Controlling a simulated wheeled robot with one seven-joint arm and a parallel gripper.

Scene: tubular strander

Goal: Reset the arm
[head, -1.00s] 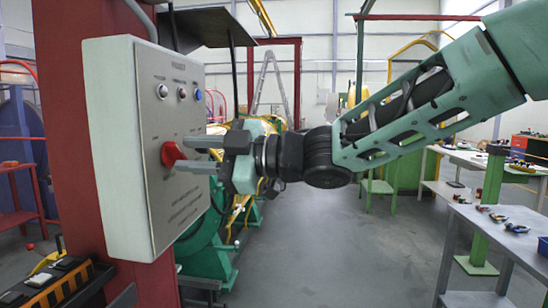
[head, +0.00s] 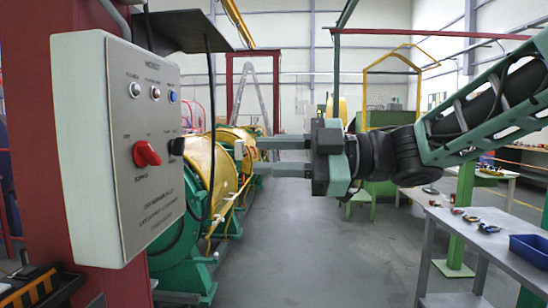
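My gripper (head: 278,156) is in the middle of the head view, its two fingers pointing left with a clear gap between them. It is open and empty. It is apart from the control box (head: 85,150), to the right of it. The box is light grey and is fixed to a red post on the left. A red rotary knob (head: 147,154) sits on its front panel, with a black knob (head: 177,146) to its right. Several small indicators or buttons, one of them blue, are in a row above. My green arm reaches in from the right.
Green and yellow strander machinery (head: 205,180) stands behind the box. A grey workbench (head: 485,240) with small tools and a blue bin (head: 529,250) is at the right. A ladder (head: 250,90) stands at the back. The grey floor in the middle is clear.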

